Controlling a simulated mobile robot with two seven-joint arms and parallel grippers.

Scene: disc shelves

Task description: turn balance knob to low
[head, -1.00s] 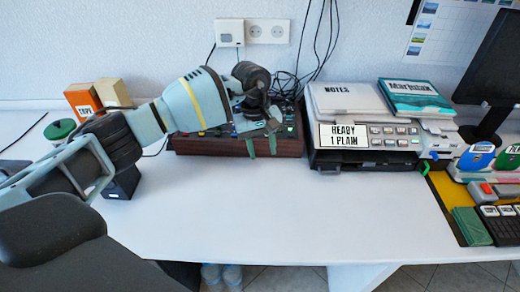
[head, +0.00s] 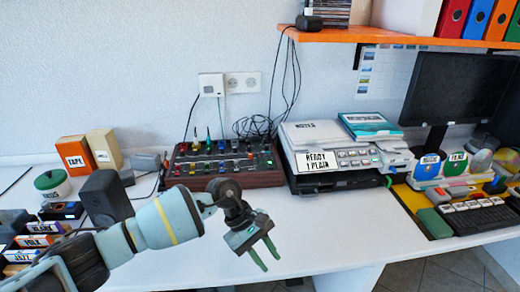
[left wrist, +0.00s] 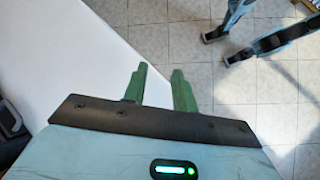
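A mixer-like panel (head: 222,163) with reddish-brown sides and several coloured knobs stands at the back of the white table in the head view. The knob labels are too small to read, so I cannot tell which one is the balance knob or where it points. My left gripper (head: 266,258) is in front of the panel and apart from it, with its green fingers pointing toward the table's front. In the left wrist view the two fingers (left wrist: 160,78) stand apart with nothing between them. My right gripper is not in view.
A printer-like machine (head: 341,160) stands right of the panel. A dark box (head: 106,197), an orange box (head: 76,155) and a green-lidded jar (head: 51,183) stand to the left. The front middle of the table (head: 335,220) is clear. An orange shelf (head: 400,38) hangs above.

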